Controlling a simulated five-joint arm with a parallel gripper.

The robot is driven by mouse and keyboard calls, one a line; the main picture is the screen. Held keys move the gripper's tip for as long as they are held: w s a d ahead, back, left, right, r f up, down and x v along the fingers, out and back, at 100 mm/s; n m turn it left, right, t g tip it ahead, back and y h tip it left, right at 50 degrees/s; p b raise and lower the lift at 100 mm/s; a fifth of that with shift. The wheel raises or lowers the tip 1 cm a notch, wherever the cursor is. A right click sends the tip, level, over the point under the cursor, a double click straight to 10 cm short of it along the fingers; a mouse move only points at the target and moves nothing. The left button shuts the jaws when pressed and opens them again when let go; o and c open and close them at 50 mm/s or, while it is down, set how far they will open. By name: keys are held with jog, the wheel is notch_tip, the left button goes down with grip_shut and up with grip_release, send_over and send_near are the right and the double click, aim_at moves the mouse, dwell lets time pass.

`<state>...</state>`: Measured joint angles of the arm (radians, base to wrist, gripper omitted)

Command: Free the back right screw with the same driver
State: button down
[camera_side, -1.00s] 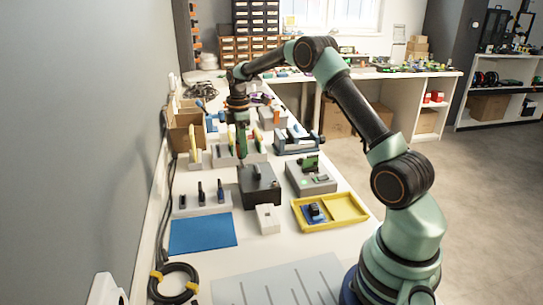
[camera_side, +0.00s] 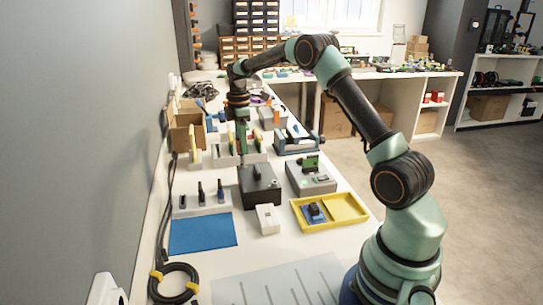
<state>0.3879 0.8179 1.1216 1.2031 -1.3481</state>
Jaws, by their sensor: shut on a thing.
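My gripper (camera_side: 240,118) is above the back left part of the dark box (camera_side: 262,190) and points down. It is shut on a slim green driver (camera_side: 241,133), whose handle shows below the jaws. The driver stands about upright, and its lower end is near the box's back edge; I cannot tell whether it touches. The box is dark grey with a raised black part on top. A small round mark shows near its right side. The back right screw is too small to make out.
A grey rack (camera_side: 225,160) with colored handles stands just behind the box. A grey device (camera_side: 311,178) with a green part is to the right. A yellow tray (camera_side: 345,207), a white block (camera_side: 267,219) and a blue mat (camera_side: 203,233) lie in front.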

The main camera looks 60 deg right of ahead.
jog(key=shift+r, duration=1.7)
